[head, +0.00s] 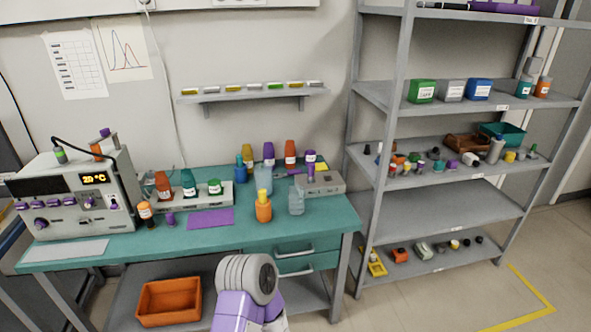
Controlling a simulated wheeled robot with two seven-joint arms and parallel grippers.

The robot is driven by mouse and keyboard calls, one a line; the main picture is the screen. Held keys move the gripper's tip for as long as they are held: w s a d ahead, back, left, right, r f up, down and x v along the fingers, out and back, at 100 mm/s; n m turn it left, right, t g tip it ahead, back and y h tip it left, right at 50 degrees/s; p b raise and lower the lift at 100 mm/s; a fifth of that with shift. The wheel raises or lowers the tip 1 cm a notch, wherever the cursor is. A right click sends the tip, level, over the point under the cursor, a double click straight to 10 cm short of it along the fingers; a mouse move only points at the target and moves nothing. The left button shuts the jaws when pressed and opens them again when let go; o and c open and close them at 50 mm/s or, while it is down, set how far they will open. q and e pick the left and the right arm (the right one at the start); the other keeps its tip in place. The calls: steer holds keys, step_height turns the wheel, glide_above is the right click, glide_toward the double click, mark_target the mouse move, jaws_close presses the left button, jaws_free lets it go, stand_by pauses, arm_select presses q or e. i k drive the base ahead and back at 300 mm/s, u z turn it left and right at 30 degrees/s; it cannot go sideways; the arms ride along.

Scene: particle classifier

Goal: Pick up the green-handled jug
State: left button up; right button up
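I cannot make out a jug with a green handle in the head view. Two clear vessels stand on the teal bench: a taller one (263,179) near the middle and a smaller one (297,201) to its right. No green handle shows on either. A green-lidded jar (214,187) stands on the white device at the left of the bench. A grey and purple link of my own arm shows at the bottom middle. Neither of my grippers is in the picture.
The teal bench (120,244) carries an instrument (75,190) at left, coloured bottles and an orange bottle (264,207) near the middle. An orange bin (169,301) sits below. Grey shelving (455,204) with small items stands at right. The floor at lower right is mostly free.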

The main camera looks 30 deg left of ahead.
mark_target(263, 178)
steer(key=u, duration=0.65)
steer(key=i, duration=1.25)
steer(key=u, duration=1.05)
